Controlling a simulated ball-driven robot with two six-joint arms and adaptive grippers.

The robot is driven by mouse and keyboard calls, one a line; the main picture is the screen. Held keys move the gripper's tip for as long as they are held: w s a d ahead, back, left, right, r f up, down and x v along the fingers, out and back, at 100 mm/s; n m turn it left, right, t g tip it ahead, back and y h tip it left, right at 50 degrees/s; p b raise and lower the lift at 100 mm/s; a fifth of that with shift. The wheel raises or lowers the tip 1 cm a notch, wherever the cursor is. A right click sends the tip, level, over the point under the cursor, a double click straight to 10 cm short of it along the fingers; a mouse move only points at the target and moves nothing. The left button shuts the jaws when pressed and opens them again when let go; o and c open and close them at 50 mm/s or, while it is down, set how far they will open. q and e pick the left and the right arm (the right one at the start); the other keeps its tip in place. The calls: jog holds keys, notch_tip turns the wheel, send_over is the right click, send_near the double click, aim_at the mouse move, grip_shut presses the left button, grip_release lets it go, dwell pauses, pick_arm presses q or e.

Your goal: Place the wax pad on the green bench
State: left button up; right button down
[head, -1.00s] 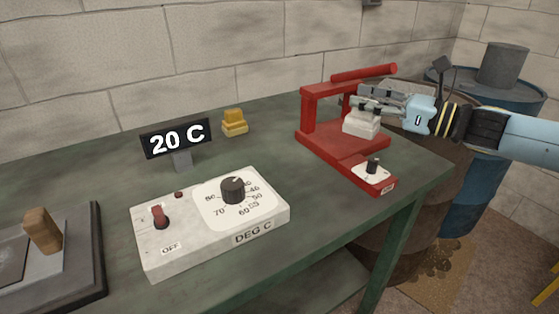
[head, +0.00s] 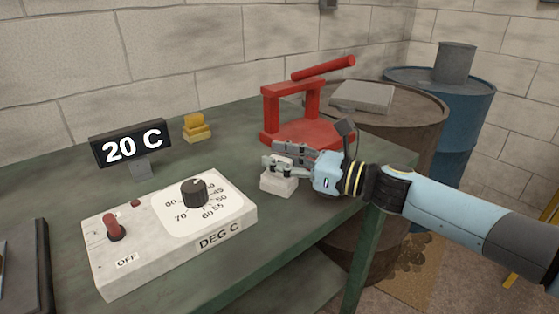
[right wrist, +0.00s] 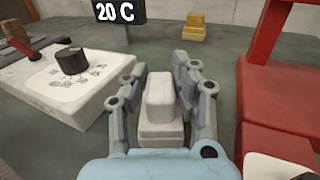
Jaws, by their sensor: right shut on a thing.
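The white wax pad (head: 278,183), a block with a raised grip, is at the right part of the green bench (head: 240,240). My right gripper (head: 280,163) is shut on the pad's grip from the right. The right wrist view shows the pad (right wrist: 158,118) upright between the two fingers. It is low over or on the bench top; I cannot tell whether its base touches. My left gripper is not in view.
The red press (head: 305,130) stands behind the pad. A heater box (head: 170,235) with a dial is to the left, with a 20 C display (head: 131,145) and a yellow block (head: 196,128) behind it. Drums (head: 430,125) stand beyond the bench's right end.

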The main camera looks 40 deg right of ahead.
jog(key=shift+f, duration=0.15)
jog(key=c, duration=1)
grip_release()
jog(key=shift+c, duration=0.2)
jog(key=v, duration=0.7)
jog(key=shift+s+d, duration=0.1)
jog(key=shift+s, duration=0.15)
jog(key=p+v, duration=0.1)
jog(key=p, duration=0.1)
jog(key=p+v, duration=0.2)
jog(key=p, duration=0.1)
jog(key=shift+s+d+r+p, duration=0.1)
jog(key=shift+s+r+p, duration=0.05)
jog(key=shift+r+p, duration=0.25)
jog(key=shift+s+d+f+p, duration=0.2)
jog(key=shift+s+d+p, duration=0.05)
jog(key=shift+s+p, duration=0.25)
